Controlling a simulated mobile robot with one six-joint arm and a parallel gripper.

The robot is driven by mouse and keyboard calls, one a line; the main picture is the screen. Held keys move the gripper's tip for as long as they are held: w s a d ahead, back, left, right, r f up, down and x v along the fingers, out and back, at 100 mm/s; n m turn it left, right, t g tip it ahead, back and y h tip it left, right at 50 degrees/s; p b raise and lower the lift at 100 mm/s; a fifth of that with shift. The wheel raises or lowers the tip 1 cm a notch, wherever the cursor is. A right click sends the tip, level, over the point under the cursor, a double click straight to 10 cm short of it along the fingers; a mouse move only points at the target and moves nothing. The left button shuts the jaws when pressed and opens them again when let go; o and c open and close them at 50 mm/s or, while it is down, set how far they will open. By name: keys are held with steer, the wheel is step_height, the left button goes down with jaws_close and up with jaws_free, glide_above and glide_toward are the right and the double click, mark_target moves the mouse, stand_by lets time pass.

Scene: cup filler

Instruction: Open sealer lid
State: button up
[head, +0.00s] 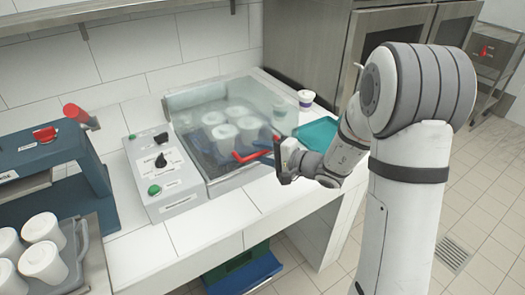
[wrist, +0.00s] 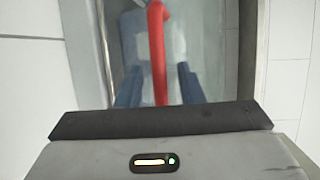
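The sealer (head: 222,180) is a grey metal box on the white counter with a clear lid (head: 272,100) over it. Several white cups (head: 240,114) show through the lid. I cannot tell whether the lid lies flat or is slightly raised. A red handle (head: 250,156) is at the lid's front edge. My gripper (head: 283,158) is at the right end of this handle. In the wrist view the red handle (wrist: 157,50) runs between the two blue fingers of my gripper (wrist: 159,85), with small gaps on both sides. The fingers look open, and contact is not clear.
A blue machine (head: 45,165) and a tray of cups (head: 72,262) are at the far left. A lidded cup (head: 306,98) and a teal tray (head: 318,132) are to the right.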

steer(key=shift+c, duration=0.2)
jaws_close()
stand_by(0.4)
